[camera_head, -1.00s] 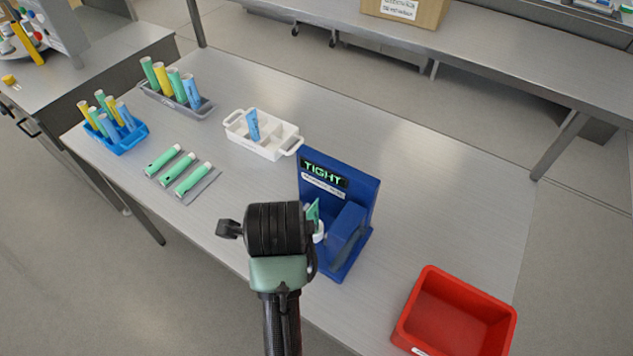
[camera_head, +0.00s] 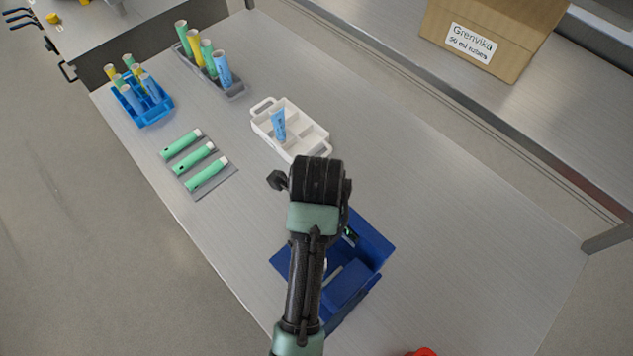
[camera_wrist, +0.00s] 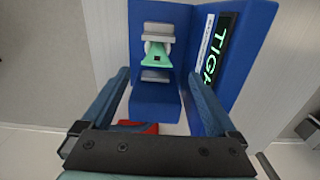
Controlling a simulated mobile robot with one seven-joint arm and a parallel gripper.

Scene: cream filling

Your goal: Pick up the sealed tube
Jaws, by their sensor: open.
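A green tube (camera_wrist: 157,59) sits in the blue sealing station (camera_wrist: 160,95), held at a white-grey clamp in the wrist view. It widens toward my gripper and has a small dark mark. My gripper (camera_wrist: 158,74) is open and empty, its two fingers spread on either side of the tube's line and apart from it. The station's display, partly in view, shows green letters beginning "TIG". In the head view the blue station (camera_head: 375,247) is partly behind my arm, which hides the tube and my fingers.
A white divided tray (camera_head: 291,143) holds a blue tube (camera_head: 278,125). Green tubes (camera_head: 193,159) lie on a grey mat. A blue rack (camera_head: 157,117) and a grey rack (camera_head: 236,91) hold several tubes. A red bin (camera_head: 422,352) barely shows at the bottom. The table's right side is clear.

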